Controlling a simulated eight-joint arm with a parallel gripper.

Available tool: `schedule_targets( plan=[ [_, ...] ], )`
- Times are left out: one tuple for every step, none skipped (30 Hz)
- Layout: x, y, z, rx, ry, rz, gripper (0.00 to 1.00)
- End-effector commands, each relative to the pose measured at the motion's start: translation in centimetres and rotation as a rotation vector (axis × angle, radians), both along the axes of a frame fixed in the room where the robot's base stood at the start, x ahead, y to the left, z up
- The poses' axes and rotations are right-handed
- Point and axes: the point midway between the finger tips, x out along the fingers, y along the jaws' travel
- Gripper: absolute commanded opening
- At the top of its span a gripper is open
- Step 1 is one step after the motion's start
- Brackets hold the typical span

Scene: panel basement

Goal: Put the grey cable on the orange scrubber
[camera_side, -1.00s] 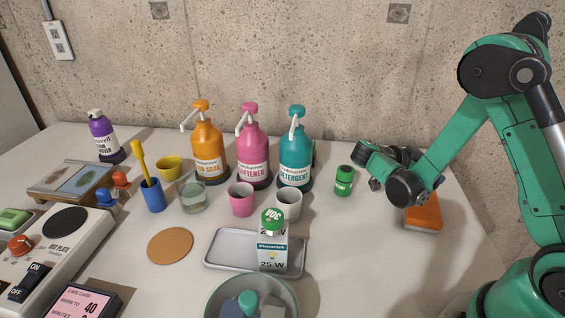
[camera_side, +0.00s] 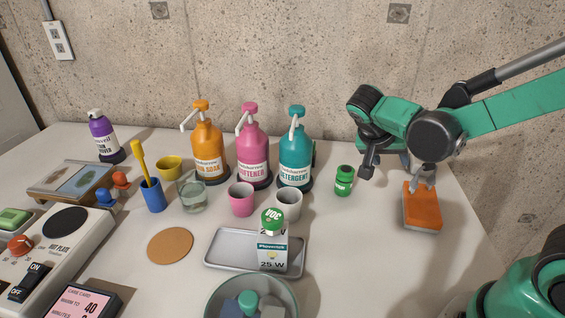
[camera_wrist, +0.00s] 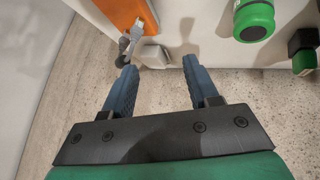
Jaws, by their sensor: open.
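The orange scrubber (camera_side: 423,208) lies flat at the right of the table in the side view. It also shows at the top of the wrist view (camera_wrist: 127,12). A grey cable (camera_side: 423,178) lies at the scrubber's far end and appears to rest partly on it. In the wrist view the cable (camera_wrist: 132,38) overlaps the scrubber's edge and extends past it; its full shape is hard to make out. My gripper (camera_wrist: 160,68) is open and empty, with its fingers apart from the cable. In the side view my gripper (camera_side: 386,167) is left of the scrubber's far end.
Pump bottles, including the teal detergent (camera_side: 296,155), stand further left along the back. A metal tray (camera_side: 225,252) carries a light-bulb box. A concrete wall (camera_side: 330,60) rises behind the table. The right front table is clear.

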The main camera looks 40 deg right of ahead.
Motion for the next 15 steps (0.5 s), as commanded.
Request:
schedule_targets(
  plan=[
    [-0.4, 1.0, 0.3, 0.073, 0.015, 0.131, 0.53],
    [-0.5, 1.7, 0.5, 0.114, 0.021, 0.217, 0.53],
    [-0.6, 2.6, 0.7, 0.163, 0.022, 0.33, 0.53],
    [-0.7, 3.3, 0.8, 0.195, 0.019, 0.414, 0.53],
    [-0.9, 4.1, 1.0, 0.224, 0.011, 0.497, 0.53],
    [-1.0, 5.1, 1.2, 0.253, -0.005, 0.601, 0.53],
    [-1.2, 5.7, 1.3, 0.268, -0.02, 0.673, 0.53],
    [-1.3, 6.4, 1.5, 0.281, -0.037, 0.741, 0.53],
    [-1.4, 7.2, 1.7, 0.292, -0.06, 0.823, 0.53],
    [-1.5, 7.7, 1.9, 0.296, -0.078, 0.877, 0.53],
    [-1.6, 8.1, 2.1, 0.298, -0.095, 0.925, 0.53],
    [-1.7, 8.7, 2.2, 0.298, -0.117, 0.979, 0.53],
    [-1.7, 9.0, 2.3, 0.295, -0.132, 1.013, 0.53],
    [-1.8, 9.3, 2.5, 0.292, -0.144, 1.041, 0.53],
    [-1.8, 9.5, 2.6, 0.289, -0.157, 1.07, 0.53]
  ],
)
